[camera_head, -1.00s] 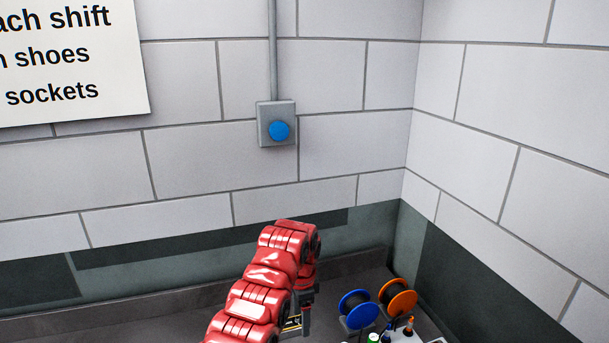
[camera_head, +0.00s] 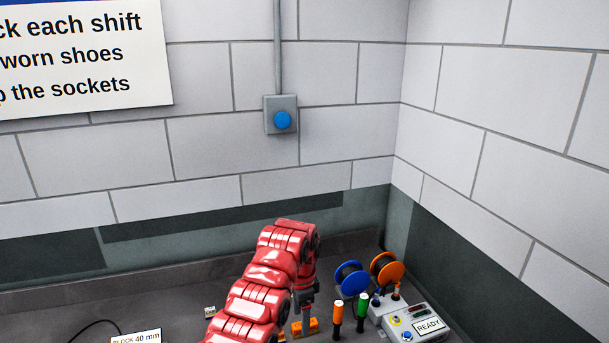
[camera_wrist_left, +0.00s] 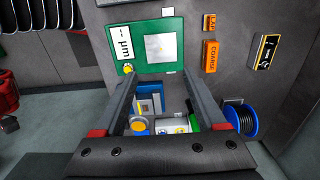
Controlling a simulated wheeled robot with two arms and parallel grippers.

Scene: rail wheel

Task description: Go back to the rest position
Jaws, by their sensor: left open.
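My left arm, red, comes up from the bottom of the head view. Its gripper (camera_head: 304,298) points down over the grey bench, partly hidden by the wrist. In the left wrist view the two dark fingers of my left gripper (camera_wrist_left: 158,76) are spread apart, with no held object visible between them. Beyond them are a green panel with a pale square (camera_wrist_left: 180,33) and a small blue box (camera_wrist_left: 150,92). My right gripper is not in view.
A "BLOCK 40 mm" label (camera_head: 136,337) lies left. A blue-button box (camera_head: 282,119) is on the wall.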

